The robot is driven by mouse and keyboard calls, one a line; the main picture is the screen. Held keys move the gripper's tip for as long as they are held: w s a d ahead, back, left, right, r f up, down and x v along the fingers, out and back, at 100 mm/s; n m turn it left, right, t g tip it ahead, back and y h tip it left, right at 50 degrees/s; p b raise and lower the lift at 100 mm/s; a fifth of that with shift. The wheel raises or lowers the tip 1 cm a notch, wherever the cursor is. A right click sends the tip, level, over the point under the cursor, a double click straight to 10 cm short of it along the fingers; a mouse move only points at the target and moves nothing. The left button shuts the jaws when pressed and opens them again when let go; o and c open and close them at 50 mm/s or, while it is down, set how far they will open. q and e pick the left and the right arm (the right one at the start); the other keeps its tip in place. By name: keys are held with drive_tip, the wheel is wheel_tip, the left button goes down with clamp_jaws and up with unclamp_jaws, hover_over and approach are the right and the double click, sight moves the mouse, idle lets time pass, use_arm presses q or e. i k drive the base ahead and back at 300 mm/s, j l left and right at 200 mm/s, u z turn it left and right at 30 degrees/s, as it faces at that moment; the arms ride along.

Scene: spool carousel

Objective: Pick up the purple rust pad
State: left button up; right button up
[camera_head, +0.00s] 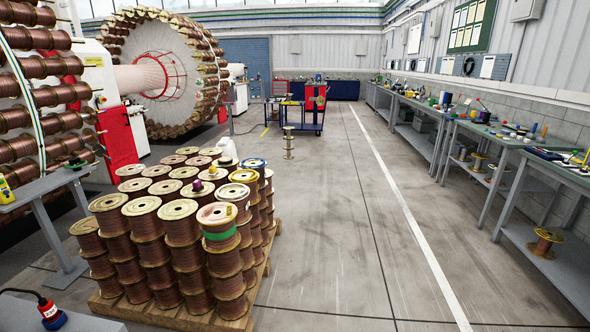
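A small dark purple object (197,185) lies on top of one of the copper wire spools in the palletised stack (178,209). It may be the purple rust pad, but it is too small to tell for sure. Neither of my grippers shows in the head view, and nothing is near the purple object except the spools around it.
The stack stands on a wooden pallet (262,277). A grey bench (45,186) stands at left, and a red and blue tool (51,313) lies at bottom left. Cluttered workbenches (525,140) line the right wall. The floor (345,230) between is mostly clear; a lone spool stand (288,143) stands farther back.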

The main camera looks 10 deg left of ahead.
sight(197, 186)
drive_tip(key=i+l, duration=0.1)
drive_tip(key=i, duration=0.5)
drive_tip(key=i+l+u, duration=0.1)
drive_tip(key=i, duration=0.45)
drive_tip(key=i+l, duration=0.15)
drive_tip(key=i, duration=0.45)
drive_tip(key=i+l+u, duration=0.25)
drive_tip(key=i+u, duration=0.15)
drive_tip(key=i+l+u, duration=0.8)
drive_tip(key=k+l, duration=0.05)
drive_tip(key=k, duration=0.05)
